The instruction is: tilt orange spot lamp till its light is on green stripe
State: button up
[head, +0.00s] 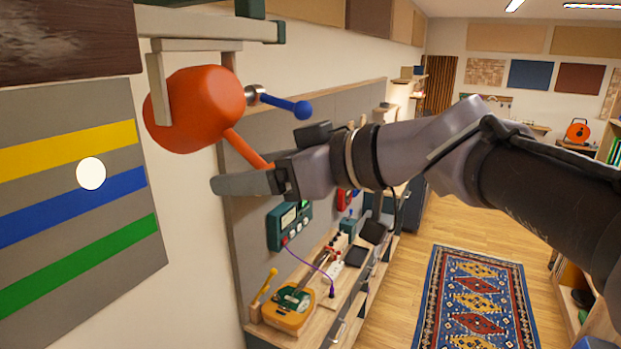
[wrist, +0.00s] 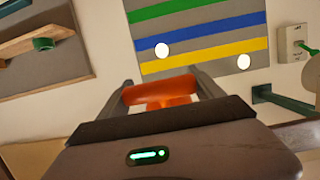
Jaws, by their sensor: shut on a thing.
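The orange spot lamp (head: 195,108) hangs from a bracket at upper left in the head view. A blue-knobbed lever (head: 285,104) sticks out of its side. My gripper (head: 250,180) is shut on the lamp's orange handle (head: 243,148); in the wrist view the orange handle (wrist: 160,91) lies between the fingers. The striped grey board is on the wall, with the green stripe (head: 85,264) lowest. A round white light spot (head: 91,173) lies on the grey band between yellow and blue, touching the blue stripe (head: 75,206). The wrist view shows a second white spot (wrist: 243,62) by the yellow stripe.
A wooden bench (head: 345,290) with tools and a teal meter (head: 288,226) stands below my arm. A patterned rug (head: 475,300) lies on the open floor to the right. A dark panel (head: 65,40) hangs above the striped board.

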aim_at(255, 154)
jog(key=shift+s+d+r, duration=0.1)
jog(key=shift+d+r, duration=0.15)
jog(key=shift+r, duration=0.25)
jog(key=shift+s+d+r, duration=0.1)
jog(key=shift+d+r, duration=0.1)
jog(key=shift+r, duration=0.25)
jog(key=shift+s+d+r+g+h+p, duration=0.15)
jog(key=shift+d+r+g+h+p, duration=0.2)
jog(key=shift+r+h+p, duration=0.3)
